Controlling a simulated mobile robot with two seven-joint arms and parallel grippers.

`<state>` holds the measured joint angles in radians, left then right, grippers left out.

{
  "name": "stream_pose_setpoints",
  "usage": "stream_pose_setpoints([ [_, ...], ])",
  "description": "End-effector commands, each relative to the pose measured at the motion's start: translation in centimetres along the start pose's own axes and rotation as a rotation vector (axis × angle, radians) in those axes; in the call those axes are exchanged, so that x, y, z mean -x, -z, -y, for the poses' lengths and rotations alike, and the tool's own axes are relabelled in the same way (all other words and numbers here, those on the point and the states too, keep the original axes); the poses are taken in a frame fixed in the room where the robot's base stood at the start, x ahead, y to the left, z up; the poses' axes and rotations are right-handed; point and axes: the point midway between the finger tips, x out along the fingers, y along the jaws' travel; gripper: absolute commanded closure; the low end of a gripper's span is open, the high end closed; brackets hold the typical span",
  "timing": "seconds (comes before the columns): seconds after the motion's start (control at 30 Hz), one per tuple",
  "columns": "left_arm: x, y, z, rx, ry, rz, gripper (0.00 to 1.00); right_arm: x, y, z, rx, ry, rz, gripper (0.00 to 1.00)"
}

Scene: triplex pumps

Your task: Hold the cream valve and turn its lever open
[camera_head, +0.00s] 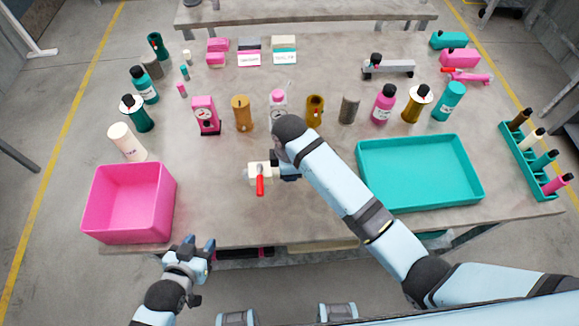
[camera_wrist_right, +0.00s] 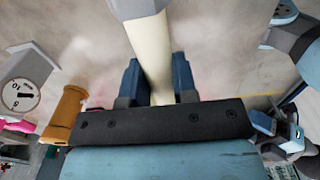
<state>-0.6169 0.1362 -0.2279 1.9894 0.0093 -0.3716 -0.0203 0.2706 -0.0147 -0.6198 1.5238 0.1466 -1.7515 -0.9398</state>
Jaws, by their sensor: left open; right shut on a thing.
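The cream valve (camera_head: 252,172) is near the middle front of the table in the head view. Its red lever (camera_head: 260,186) points toward the table's front edge. My right gripper (camera_head: 283,169) is shut on the valve from the right side. In the right wrist view, the cream body (camera_wrist_right: 151,45) runs between the blue fingers of the right gripper (camera_wrist_right: 156,82); the lever cannot be made out there. My left gripper (camera_head: 200,247) is open and empty at the front edge, to the lower left of the valve and apart from it.
A pink bin (camera_head: 130,228) stands at the front left and a teal tray (camera_head: 420,172) at the right. Several bottles and pump parts line the table behind the valve. A teal rack (camera_head: 531,163) is at the far right. The tabletop between the bin and valve is clear.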

Motion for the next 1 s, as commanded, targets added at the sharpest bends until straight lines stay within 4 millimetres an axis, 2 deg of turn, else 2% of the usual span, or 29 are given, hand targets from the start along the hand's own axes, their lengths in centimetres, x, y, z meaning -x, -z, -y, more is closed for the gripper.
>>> stream_pose_setpoints([
  [1.0, -0.5, -0.7, 0.0, 0.0, 0.0, -0.001, 0.56, -3.0, 0.0, 0.0, 0.0, 0.0, 0.0, 1.0],
])
